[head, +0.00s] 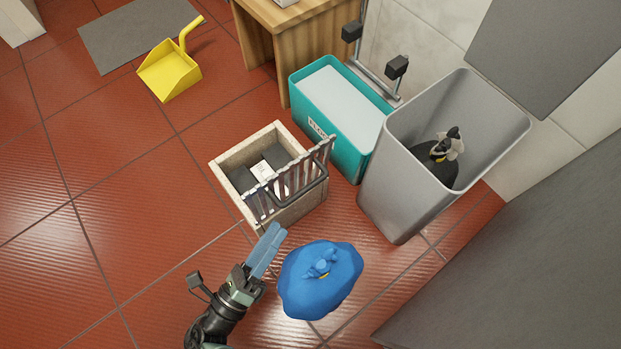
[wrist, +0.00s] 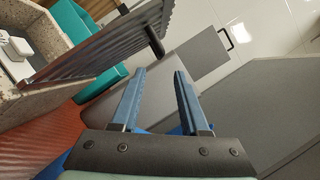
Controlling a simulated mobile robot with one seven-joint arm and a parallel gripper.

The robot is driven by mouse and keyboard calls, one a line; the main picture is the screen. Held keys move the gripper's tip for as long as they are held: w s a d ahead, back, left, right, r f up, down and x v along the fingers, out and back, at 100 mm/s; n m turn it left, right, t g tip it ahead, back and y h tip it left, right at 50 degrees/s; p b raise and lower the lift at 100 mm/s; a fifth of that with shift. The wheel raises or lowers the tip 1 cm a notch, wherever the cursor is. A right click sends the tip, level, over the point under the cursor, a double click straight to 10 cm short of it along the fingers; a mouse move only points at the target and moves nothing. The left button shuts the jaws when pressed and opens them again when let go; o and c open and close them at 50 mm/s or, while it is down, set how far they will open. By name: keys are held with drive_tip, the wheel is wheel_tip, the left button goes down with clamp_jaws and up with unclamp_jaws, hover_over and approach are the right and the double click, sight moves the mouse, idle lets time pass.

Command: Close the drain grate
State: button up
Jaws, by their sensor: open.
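In the wrist view the grate (wrist: 105,45) is at the upper left, with a dark knob-like end near the fingers. My gripper (head: 276,232) is just in front of the basin's near corner, below the grate. Its blue fingers are apart and empty in the wrist view (wrist: 160,75), and no contact with the grate shows.
Inside the basin are a dark tray and a white item (head: 262,170). A tied blue bag (head: 320,285) lies right of my gripper. A teal bin (head: 347,151) and a grey bin (head: 385,200) stand behind right.

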sight(304, 189)
drive_tip(key=b+x, duration=0.3)
drive_tip(key=x, duration=0.6)
drive_tip(key=shift+w+d, duration=0.15)
drive_tip(key=shift+d, duration=0.05)
drive_tip(key=shift+x, duration=0.75)
clamp_jaws()
drive_tip(key=shift+a, duration=0.1)
